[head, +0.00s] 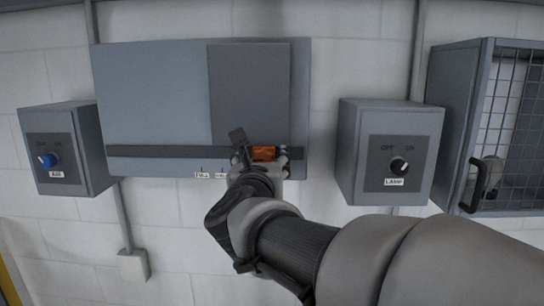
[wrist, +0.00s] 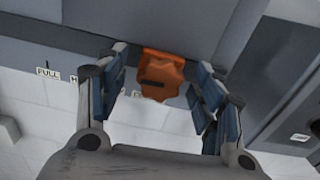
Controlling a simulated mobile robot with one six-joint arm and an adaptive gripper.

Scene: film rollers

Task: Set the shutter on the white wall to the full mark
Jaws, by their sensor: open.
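The shutter (head: 250,85) is a dark grey sliding plate on a lighter grey panel (head: 150,85) on the white wall. An orange knob (head: 263,153) sits at its lower part, over the dark rail (head: 150,151). In the wrist view the orange knob (wrist: 160,80) lies between the fingers. My gripper (head: 262,156) is open around the knob, with a gap on both sides. The full mark (wrist: 47,72) is a white label below the panel, left of the knob; it also shows in the head view (head: 202,175). Other labels to its right are partly hidden by my gripper.
A box with a blue knob (head: 47,160) is left of the panel. A lamp switch box (head: 392,150) is on the right, close to my arm. A mesh-door cabinet (head: 480,120) with a black handle stands at far right. The rail left of the knob is clear.

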